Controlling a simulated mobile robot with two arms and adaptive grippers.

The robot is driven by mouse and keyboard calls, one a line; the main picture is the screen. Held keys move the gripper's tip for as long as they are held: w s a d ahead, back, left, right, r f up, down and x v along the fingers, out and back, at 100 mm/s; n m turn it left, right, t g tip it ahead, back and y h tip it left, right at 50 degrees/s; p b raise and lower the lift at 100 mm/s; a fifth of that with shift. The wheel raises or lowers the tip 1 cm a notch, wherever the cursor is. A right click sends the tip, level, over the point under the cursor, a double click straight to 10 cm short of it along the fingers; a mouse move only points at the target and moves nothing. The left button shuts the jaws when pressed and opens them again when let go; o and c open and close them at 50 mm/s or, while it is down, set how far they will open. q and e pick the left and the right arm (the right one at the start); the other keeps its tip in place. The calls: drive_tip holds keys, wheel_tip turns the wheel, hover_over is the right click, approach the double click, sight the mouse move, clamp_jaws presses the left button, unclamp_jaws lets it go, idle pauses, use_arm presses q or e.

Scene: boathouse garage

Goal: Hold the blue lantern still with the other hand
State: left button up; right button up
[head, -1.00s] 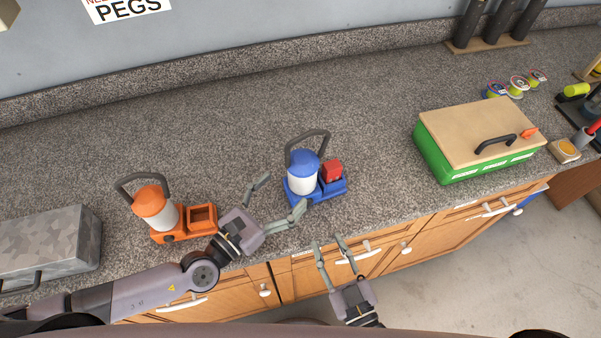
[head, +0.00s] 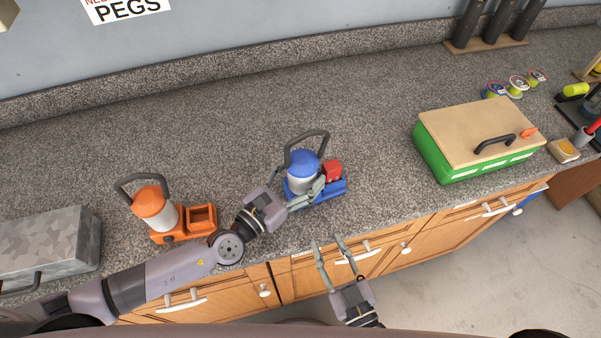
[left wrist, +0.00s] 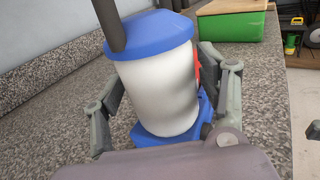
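The blue lantern (head: 304,165) stands upright on the counter, with a white body, blue cap, dark handle and a blue base holding a red block (head: 332,171). My left gripper (head: 302,178) is open around the lantern's white body, one finger on the near side and one on the far side. In the left wrist view the lantern (left wrist: 160,85) fills the space between the fingers (left wrist: 165,108), and I see gaps rather than clear contact. My right gripper (head: 331,248) is open and empty in front of the counter's edge.
An orange lantern (head: 155,208) with a tray base stands left, close to my left arm. A grey metal box (head: 45,240) is at far left. A green box with a wooden lid (head: 475,135) stands right. The counter behind the blue lantern is clear.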

use_arm(q)
drive_tip(key=c, duration=1.3)
use_arm(e)
clamp_jaws()
idle(0.6)
drive_tip(key=shift+w, duration=0.1)
idle(0.3)
